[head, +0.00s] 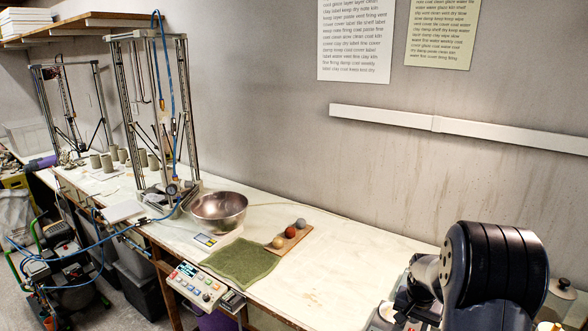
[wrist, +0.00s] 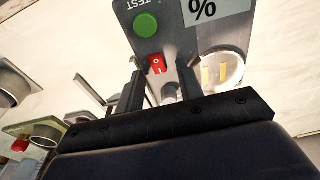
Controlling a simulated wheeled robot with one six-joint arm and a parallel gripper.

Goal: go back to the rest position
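In the wrist view my gripper (wrist: 160,72) has its two dark fingers apart, with nothing held between them. I cannot tell whether a fingertip touches the box.
The bench (head: 330,265) carries a metal bowl (head: 219,209), a green cloth (head: 243,262) and a wooden board (head: 292,238) with three balls. Tall metal frames (head: 185,110) and several grey cups (head: 107,162) stand at left. The bench between board and arm is clear.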

